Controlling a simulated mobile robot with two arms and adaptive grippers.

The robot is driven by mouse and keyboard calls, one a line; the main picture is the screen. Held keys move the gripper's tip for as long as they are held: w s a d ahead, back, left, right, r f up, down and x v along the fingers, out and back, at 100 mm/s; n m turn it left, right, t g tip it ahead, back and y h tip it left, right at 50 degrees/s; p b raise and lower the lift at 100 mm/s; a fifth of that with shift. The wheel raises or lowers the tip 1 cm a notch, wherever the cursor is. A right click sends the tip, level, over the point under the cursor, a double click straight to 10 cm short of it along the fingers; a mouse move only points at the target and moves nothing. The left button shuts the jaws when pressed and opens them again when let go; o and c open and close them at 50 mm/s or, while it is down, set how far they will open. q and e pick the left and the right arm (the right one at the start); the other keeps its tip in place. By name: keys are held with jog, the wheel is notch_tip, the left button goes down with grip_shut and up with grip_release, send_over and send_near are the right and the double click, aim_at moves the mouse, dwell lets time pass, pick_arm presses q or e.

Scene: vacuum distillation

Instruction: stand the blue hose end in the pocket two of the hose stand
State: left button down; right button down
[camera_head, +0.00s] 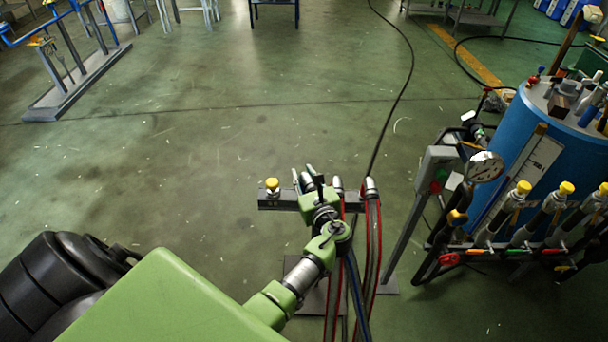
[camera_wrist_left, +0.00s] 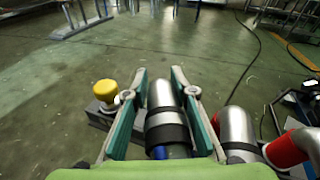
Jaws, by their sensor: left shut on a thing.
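My left gripper (camera_head: 314,190) is shut on the blue hose end (camera_wrist_left: 162,95), a silver cylinder with a black band and blue below it. In the left wrist view the fingers (camera_wrist_left: 155,88) lie on both sides of it. The blue hose (camera_head: 357,295) hangs down beside my wrist. The hose stand (camera_head: 268,202) is a grey bar under and behind the gripper. My gripper hides its middle, so I cannot tell whether the hose end is inside a pocket. My right gripper is in neither view.
A yellow-capped fitting (camera_head: 272,185) stands at the bar's left end. Two silver hose ends, one nearer (camera_head: 338,184) and one at the right (camera_head: 370,187), have red-striped hoses. A grey post and gauge (camera_head: 485,167) and a blue tank (camera_head: 535,165) stand right. Floor beyond is open.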

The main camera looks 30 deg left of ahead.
pick_arm(q)
jog(key=shift+f+b, duration=0.4)
jog(key=shift+f, duration=0.1)
jog(key=c, duration=1.6)
grip_release()
jog(key=shift+f, duration=0.1)
jog(key=shift+s+d, duration=0.1)
jog(key=v, duration=1.2)
